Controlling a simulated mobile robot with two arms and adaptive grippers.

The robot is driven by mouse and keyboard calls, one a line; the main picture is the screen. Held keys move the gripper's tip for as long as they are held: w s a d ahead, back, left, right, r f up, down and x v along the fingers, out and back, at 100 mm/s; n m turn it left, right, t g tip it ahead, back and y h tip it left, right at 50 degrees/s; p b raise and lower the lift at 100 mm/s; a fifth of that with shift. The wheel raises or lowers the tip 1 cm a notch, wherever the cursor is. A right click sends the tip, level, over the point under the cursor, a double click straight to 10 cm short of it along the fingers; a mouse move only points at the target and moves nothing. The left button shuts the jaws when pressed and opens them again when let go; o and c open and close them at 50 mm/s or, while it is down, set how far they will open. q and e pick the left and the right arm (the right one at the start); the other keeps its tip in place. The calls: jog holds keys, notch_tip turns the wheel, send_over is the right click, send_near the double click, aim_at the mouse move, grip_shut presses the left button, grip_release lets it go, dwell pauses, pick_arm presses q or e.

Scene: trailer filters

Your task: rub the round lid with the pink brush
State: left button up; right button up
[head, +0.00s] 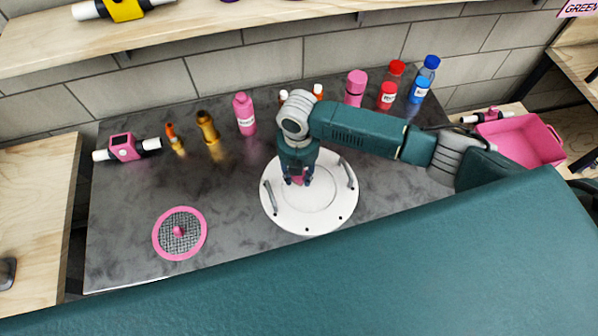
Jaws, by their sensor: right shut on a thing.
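The round lid (318,218) is a white disc with two grey handles and lies flat on the dark grey worktop. My right gripper (298,182) points down over the upper middle of the lid. It is shut on a small pink thing, likely the pink brush (298,180), which is mostly hidden by the fingers. The brush appears at or just above the lid's surface; I cannot tell if it touches. My left gripper is not in view.
A pink-rimmed mesh disc (180,233) lies on the left of the worktop (120,220). A pink-and-white fitting (125,147), brass fittings (207,127) and a pink bottle (244,113) stand along the back.

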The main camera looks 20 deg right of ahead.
jog(key=shift+w+a+r, duration=0.1)
jog(key=shift+a+r, duration=0.05)
jog(key=shift+r, duration=0.7)
jog(key=shift+s+d+r, duration=0.2)
jog(key=shift+r, duration=0.15)
jog(key=shift+w+a, duration=0.15)
